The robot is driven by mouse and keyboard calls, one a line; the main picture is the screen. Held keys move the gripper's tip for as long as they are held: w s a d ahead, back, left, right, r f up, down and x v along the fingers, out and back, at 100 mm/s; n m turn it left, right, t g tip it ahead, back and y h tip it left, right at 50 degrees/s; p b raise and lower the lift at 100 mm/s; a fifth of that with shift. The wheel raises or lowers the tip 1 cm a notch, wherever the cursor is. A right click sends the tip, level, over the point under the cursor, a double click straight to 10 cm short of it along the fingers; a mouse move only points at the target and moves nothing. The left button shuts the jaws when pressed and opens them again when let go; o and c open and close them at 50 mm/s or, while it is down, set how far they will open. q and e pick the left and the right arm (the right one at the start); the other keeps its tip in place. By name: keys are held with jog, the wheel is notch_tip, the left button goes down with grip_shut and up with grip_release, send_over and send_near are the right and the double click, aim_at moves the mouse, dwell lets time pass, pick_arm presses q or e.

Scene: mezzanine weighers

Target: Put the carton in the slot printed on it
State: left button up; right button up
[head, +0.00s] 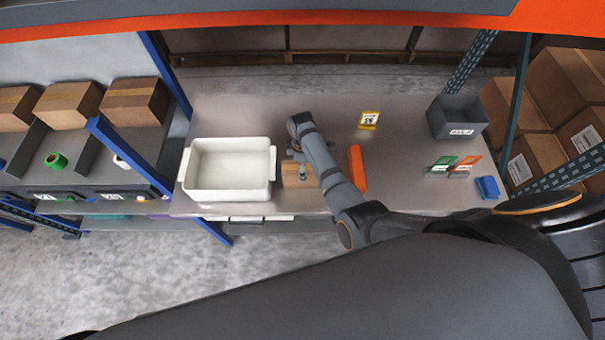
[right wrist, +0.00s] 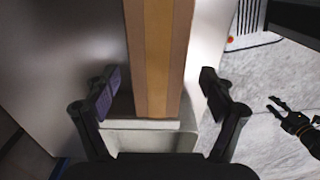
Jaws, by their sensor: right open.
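A small brown carton (head: 289,173) lies on the grey table just right of a white bin, partly hidden by my right arm. In the right wrist view the carton (right wrist: 160,50) runs between the fingers, with a lighter tape stripe along it. My right gripper (right wrist: 158,88) is open, one finger on each side of the carton, with gaps to both. In the head view the right gripper (head: 302,174) is over the carton. No print on the carton is readable. My left gripper (right wrist: 272,104) shows in the right wrist view over the floor, fingers apart and empty.
The white bin (head: 190,180) stands left of the carton. An orange block (head: 357,168) lies right of my arm. A yellow sign (head: 369,120), a grey bin (head: 455,117), green and orange cards (head: 442,165) and a blue item (head: 487,187) are farther right. Shelves with cartons (head: 68,104) stand left.

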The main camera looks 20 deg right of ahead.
jog(key=shift+f, duration=0.6)
jog(key=shift+d+f, duration=0.2)
jog(key=shift+f, duration=0.1)
notch_tip(320, 180, down, 5)
jog(key=b, duration=0.6)
jog(key=shift+w+f, duration=0.1)
jog(key=shift+f, duration=0.1)
jog(key=shift+r, duration=0.15)
grip_shut()
notch_tip(320, 180, up, 6)
jog(key=p, duration=0.7)
jog(key=shift+r+b, duration=0.35)
jog(key=shift+b, duration=0.1)
notch_tip(320, 180, up, 3)
jog(key=shift+r, duration=0.1)
